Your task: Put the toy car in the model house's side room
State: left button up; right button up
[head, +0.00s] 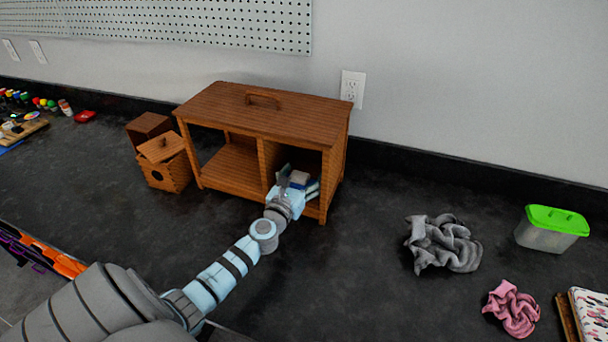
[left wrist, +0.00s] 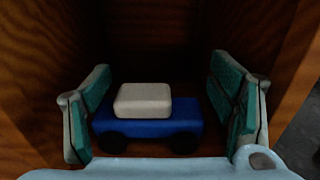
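The model house (head: 268,110) is a brown wooden box with a handle on its roof and two open compartments, a wide left one and a narrower right side room (head: 313,160). My left gripper (head: 298,184) reaches into the side room. The toy car (left wrist: 150,128), blue with a white top and dark wheels, sits upright inside between the open fingers. In the left wrist view the left finger (left wrist: 88,112) is close to the car's left end, and a gap shows before the right finger (left wrist: 238,108). Whether the left finger touches is unclear. My right gripper is out of view.
Two small wooden boxes (head: 165,165) stand left of the house. A grey cloth (head: 443,243), a pink cloth (head: 513,308) and a green-lidded container (head: 552,230) lie to the right. The dark counter between the house and the grey cloth is clear.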

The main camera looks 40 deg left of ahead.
pick_arm(q)
jog(key=shift+r, duration=0.25)
jog(key=shift+r+p, duration=0.45)
jog(key=shift+p, duration=0.2)
jog(key=v, duration=1.2)
